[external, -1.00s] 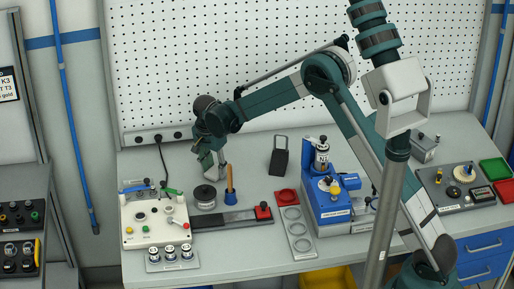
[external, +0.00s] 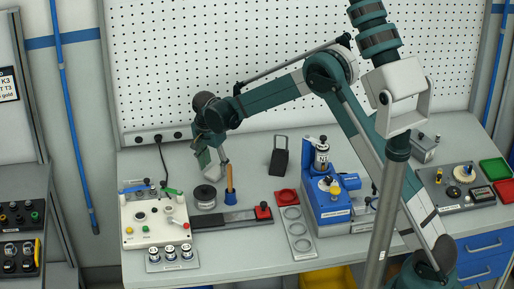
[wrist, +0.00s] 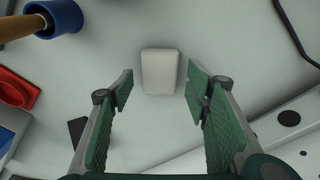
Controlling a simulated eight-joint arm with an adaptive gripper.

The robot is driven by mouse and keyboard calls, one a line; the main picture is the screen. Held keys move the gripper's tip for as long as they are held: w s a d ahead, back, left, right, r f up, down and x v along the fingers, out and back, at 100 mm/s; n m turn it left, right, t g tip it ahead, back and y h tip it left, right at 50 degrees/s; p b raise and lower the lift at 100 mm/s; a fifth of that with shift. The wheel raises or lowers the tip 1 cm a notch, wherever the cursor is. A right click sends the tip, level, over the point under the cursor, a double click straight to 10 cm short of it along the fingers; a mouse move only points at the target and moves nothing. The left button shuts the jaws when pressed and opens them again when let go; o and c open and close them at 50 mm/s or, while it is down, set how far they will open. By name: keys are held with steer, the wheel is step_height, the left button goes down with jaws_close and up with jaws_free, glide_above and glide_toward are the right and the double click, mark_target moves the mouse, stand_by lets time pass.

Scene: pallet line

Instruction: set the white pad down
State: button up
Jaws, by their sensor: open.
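The white pad (wrist: 162,72) is a small pale block with rounded corners. In the wrist view it lies on the grey bench top between and slightly beyond my fingertips, with a visible gap to each finger. My gripper (wrist: 160,88) is open, its green-lined fingers spread on both sides of the pad. In the external view my gripper (external: 211,164) hangs low over the back left of the bench. There I cannot clearly tell the pad from the pale finger parts.
A tool with a wooden handle and blue end (wrist: 57,17) stands close by; a dark spool (external: 204,196) is beside it. The white control box (external: 153,220) is at the front left, with a black cable (external: 163,160) behind. A black stand (external: 279,160) is to the right.

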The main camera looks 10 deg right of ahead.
mark_target(215, 173)
step_height(215, 173, up, 10)
steer(key=shift+s+a+r, duration=0.15)
steer(key=shift+s+a, duration=0.3)
stand_by(0.6)
steer(key=s+d+r+n+t, duration=0.1)
steer(key=s+d+r, duration=0.3)
steer(key=d+r, duration=0.45)
steer(key=s+d+r+n+t+y, duration=0.15)
steer(key=s+d+r, duration=0.35)
steer(key=d, duration=0.7)
steer(key=s+d+r+n, duration=0.2)
steer(key=d+r, duration=0.6)
steer(key=d, duration=0.2)
steer(key=s+d+r+n+t, duration=0.2)
steer(key=s+d+r, duration=0.1)
steer(key=s+d, duration=1.1)
steer(key=s+d+f+n+t, duration=0.1)
steer(key=s+d+f, duration=0.1)
steer(key=s+d, duration=0.2)
steer(key=s+d+f+n, duration=0.1)
steer(key=s+d+f, duration=0.2)
steer(key=s, duration=0.6)
steer(key=shift+s+d+f+t, duration=0.15)
steer(key=shift+s+d+t, duration=0.25)
steer(key=shift+d, duration=0.4)
